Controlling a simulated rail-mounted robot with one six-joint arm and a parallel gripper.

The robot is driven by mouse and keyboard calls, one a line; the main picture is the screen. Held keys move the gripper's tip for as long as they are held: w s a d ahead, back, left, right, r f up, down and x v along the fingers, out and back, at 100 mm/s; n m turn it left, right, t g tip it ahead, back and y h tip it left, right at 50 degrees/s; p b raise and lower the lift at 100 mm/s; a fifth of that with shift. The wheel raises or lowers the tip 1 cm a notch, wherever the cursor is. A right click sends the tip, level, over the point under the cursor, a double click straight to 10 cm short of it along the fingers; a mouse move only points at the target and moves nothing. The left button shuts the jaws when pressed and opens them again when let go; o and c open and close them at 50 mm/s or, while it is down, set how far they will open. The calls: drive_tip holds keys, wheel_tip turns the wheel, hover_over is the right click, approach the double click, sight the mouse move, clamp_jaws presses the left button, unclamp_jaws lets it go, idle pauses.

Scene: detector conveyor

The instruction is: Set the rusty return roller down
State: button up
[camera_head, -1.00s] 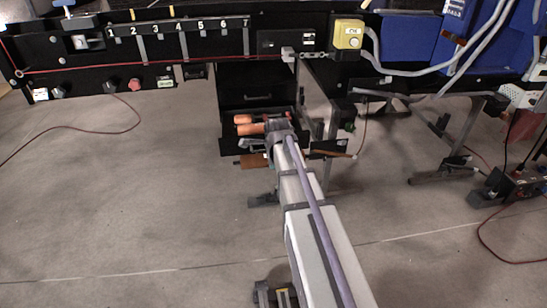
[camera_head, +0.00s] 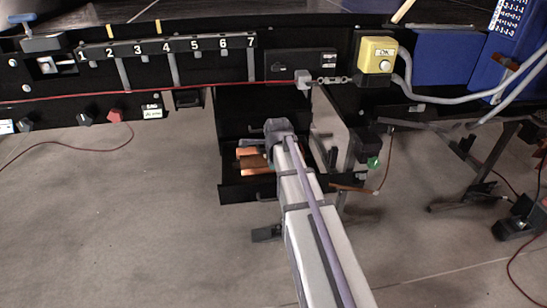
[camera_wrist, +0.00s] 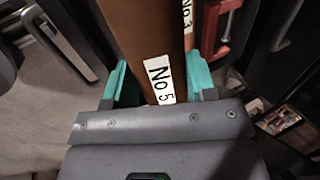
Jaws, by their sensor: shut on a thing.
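The rusty return roller (camera_wrist: 148,35) is a brown cylinder with a "No 5" label. In the wrist view it lies between the teal fingers of my gripper (camera_wrist: 158,82), which are shut on it. In the head view my gripper (camera_head: 274,135) is at the black open drawer (camera_head: 240,193) under the conveyor. A brown patch (camera_head: 256,161) between orange rollers there appears to be the held roller. I cannot tell whether it touches the drawer floor or the orange rollers. Its far end is out of the wrist frame.
Orange rollers (camera_head: 255,171) lie in the drawer, partly hidden by my gripper. Another roller with a "No 3" label (camera_wrist: 187,20) and a red handle-like part (camera_wrist: 216,28) are close right of the held roller. The black conveyor frame (camera_head: 215,75) with numbered slots runs above. Open floor (camera_head: 120,220) lies left.

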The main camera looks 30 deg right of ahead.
sight(275, 180)
drive_tip(key=shift+s+a+r, duration=0.1)
drive_tip(key=shift+s, duration=0.15)
wheel_tip(275, 180, down, 8)
drive_tip(key=b, duration=0.8)
drive_tip(key=shift+w, duration=0.1)
drive_tip(key=shift+s+a+f+b, duration=0.15)
drive_tip(key=shift+s+f+b, duration=0.2)
drive_tip(key=shift+s+b, duration=0.45)
drive_tip(key=o, duration=1.2)
drive_tip(key=shift+s, duration=0.1)
drive_tip(key=r+p, duration=0.1)
drive_tip(key=p, duration=0.1)
drive_tip(key=r+p, duration=0.3)
drive_tip(key=shift+s+a+p, duration=0.15)
drive_tip(key=shift+s+p, duration=0.1)
drive_tip(key=shift+p, duration=0.1)
drive_tip(key=shift+o, duration=0.8)
drive_tip(key=p+v, duration=0.6)
drive_tip(key=v, duration=0.2)
drive_tip(key=shift+s+t, duration=0.25)
drive_tip(key=shift+t, duration=0.05)
drive_tip(key=shift+w+a, duration=0.1)
drive_tip(key=shift+w, duration=0.2)
